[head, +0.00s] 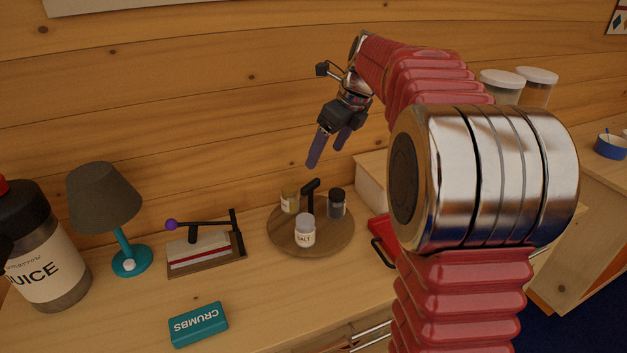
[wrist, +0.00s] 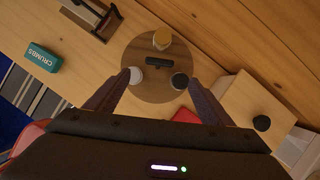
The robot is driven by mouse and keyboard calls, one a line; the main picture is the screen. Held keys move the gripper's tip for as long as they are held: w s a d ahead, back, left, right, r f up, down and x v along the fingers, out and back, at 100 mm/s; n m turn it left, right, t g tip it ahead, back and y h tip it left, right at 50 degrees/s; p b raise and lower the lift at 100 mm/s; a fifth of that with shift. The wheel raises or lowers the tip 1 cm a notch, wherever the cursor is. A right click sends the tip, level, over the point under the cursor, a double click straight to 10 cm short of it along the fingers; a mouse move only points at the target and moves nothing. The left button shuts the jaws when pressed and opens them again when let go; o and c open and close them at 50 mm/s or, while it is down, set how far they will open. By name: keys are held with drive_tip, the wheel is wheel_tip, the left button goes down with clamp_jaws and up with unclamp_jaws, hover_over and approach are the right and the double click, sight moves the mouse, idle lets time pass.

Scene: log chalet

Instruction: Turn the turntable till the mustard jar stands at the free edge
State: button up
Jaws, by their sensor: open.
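The round wooden turntable (head: 340,238) lies on the counter and also shows in the wrist view (wrist: 150,98). It bears a black handle (head: 311,190) and three jars. The yellowish jar, apparently the mustard jar (head: 290,201), stands at its back left near the wall, at the top in the wrist view (wrist: 161,38). The white-lidded salt jar (head: 304,232) stands at the front, and a dark jar (head: 336,205) at the right. My gripper (head: 328,152) is open and empty above the turntable, apart from the jars. Its fingers flank the turntable in the wrist view (wrist: 157,82).
Left of the turntable stand a lever device (head: 200,250), a teal lamp (head: 125,258) and a juice bottle (head: 45,265). A teal crumbs box (head: 198,324) lies near the front. A red object (head: 382,240) and a raised wooden block (head: 371,180) are close on the right.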

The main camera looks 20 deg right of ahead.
sight(310, 183)
drive_tip(key=x, duration=1.2)
drive_tip(key=shift+f, duration=0.1)
drive_tip(key=shift+c, duration=0.5)
drive_tip(key=c, duration=1.4)
drive_tip(key=shift+d, duration=0.15)
drive_tip(key=shift+a, duration=0.25)
